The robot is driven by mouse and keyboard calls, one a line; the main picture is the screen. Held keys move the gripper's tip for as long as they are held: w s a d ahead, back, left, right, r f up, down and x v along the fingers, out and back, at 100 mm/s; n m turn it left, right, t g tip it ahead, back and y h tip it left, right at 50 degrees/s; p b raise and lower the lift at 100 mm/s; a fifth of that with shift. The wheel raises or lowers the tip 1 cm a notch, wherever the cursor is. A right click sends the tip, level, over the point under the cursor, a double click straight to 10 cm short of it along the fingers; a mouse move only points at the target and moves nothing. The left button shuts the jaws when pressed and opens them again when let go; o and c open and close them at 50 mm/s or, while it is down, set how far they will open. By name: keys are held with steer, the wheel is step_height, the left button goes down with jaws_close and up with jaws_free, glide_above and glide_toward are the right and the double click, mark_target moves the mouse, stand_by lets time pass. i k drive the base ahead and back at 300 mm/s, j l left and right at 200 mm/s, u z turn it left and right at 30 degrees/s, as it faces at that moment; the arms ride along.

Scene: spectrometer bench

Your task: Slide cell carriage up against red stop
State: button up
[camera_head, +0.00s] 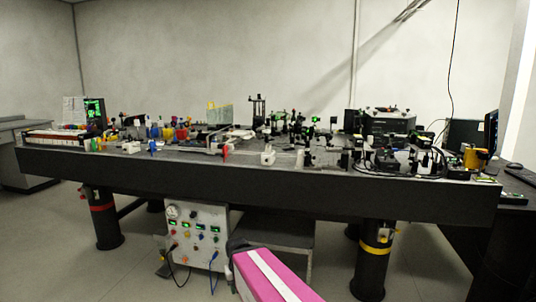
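A small upright red piece (224,153), which looks like the red stop, stands near the front edge of the long dark bench (250,178). A pale rail-like strip (200,150) runs leftward from it. I cannot pick out the cell carriage with certainty at this size. A small whitish block (267,157) stands apart to the right of the red piece, and another pale block (131,147) stands to its left. My gripper is not in view.
Crowded small optics and posts fill the right half of the bench top, with a yellow mug-like item (475,158) at the far right. Bench legs (374,262) and an instrument box (198,235) with cables occupy the space below. A pink, white-striped shape (262,283) is at bottom centre.

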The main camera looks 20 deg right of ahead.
mark_target(268, 153)
steer(key=u, duration=0.55)
steer(key=i+j+z, duration=0.1)
steer(key=j, duration=0.25)
steer(key=i+j+z, duration=0.1)
steer(key=i+j, duration=0.15)
steer(key=j+z, duration=0.15)
steer(key=z, duration=1.15)
